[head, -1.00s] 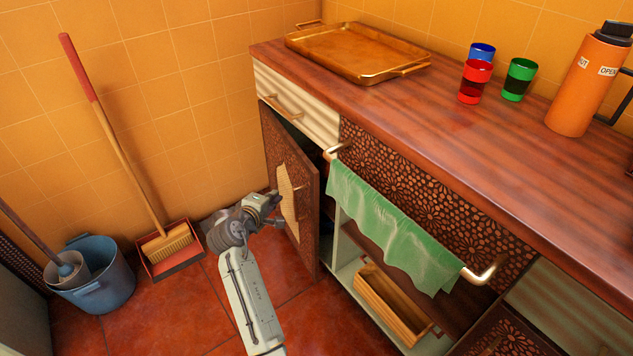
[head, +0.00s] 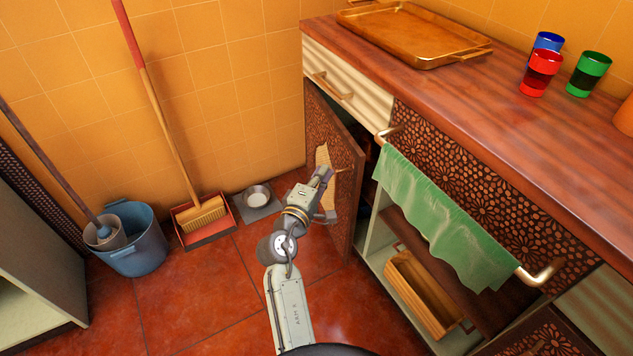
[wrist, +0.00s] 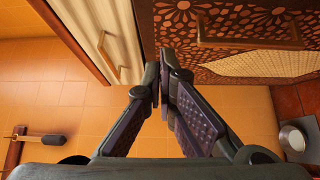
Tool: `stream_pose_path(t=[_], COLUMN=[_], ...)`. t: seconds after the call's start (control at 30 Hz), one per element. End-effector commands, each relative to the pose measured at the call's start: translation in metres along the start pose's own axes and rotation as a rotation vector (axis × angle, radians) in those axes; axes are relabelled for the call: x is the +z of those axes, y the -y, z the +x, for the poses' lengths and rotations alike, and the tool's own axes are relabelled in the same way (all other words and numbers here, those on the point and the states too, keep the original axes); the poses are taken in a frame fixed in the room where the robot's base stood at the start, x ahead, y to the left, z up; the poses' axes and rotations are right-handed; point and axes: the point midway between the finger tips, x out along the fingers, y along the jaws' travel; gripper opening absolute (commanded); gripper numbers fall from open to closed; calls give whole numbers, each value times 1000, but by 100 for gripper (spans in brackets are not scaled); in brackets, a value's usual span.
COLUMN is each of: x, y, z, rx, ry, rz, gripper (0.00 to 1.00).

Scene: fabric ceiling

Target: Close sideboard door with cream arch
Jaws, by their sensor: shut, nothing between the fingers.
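The sideboard door with the cream arch (head: 342,201) stands partly open at the left end of the sideboard, with a dark gap behind it. Its patterned brown face, cream arch and handle also show in the wrist view (wrist: 180,28). My gripper (head: 326,173) is shut and empty, in front of the arch in the head view. In the wrist view my fingertips (wrist: 162,78) are together close to the door's edge. I cannot tell whether they touch it. My gripper covers part of the arch in the head view.
A drawer (head: 341,82) above the door appears shut. A green towel (head: 440,215) hangs on a rail to the right. A metal bowl (head: 257,198), a dustpan (head: 204,234) with a broom and a blue bucket (head: 139,246) stand on the floor to the left.

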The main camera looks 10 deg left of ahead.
Motion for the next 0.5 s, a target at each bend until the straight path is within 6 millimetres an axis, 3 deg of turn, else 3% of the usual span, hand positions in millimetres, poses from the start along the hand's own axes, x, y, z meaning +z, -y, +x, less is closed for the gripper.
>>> stream_pose_path(t=[0.13, 0.3, 0.5], x=[1, 20, 28], y=[-2, -1, 0], z=[32, 48, 56], rx=[-1, -2, -1], ry=[3, 2, 1], rz=[0, -1, 1], gripper=[0, 0, 0])
